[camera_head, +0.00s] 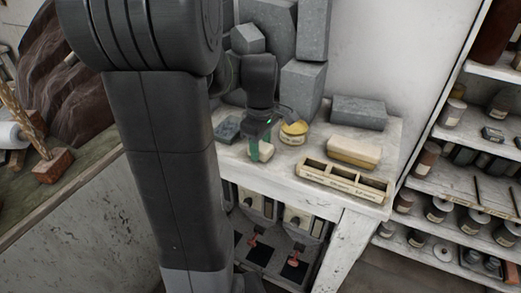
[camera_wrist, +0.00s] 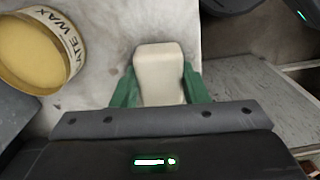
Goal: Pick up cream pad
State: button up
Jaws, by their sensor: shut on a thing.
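The cream pad (camera_wrist: 159,68) is a small pale block with rounded edges. In the wrist view it sits between the two green fingers of my gripper (camera_wrist: 159,84), with one finger against each side. The head view shows the pad (camera_head: 267,155) low at the front left of the white worktop, partly hidden by my green finger. My gripper (camera_head: 259,151) is shut on it from above. I cannot tell whether the pad still touches the worktop.
A round wax tin (camera_head: 294,133) stands close to the right of my gripper. A larger cream and yellow block (camera_head: 353,151), a compartment tray (camera_head: 342,184) and a grey block (camera_head: 358,112) are further right. Grey blocks (camera_head: 301,90) stand behind. The worktop's front edge is near.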

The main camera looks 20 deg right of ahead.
aim_at(261, 145)
notch_tip(261, 145, up, 10)
jog(key=shift+r, duration=0.1)
dwell(0.4)
jog(key=shift+o, duration=1.4)
jog(key=c, duration=0.4)
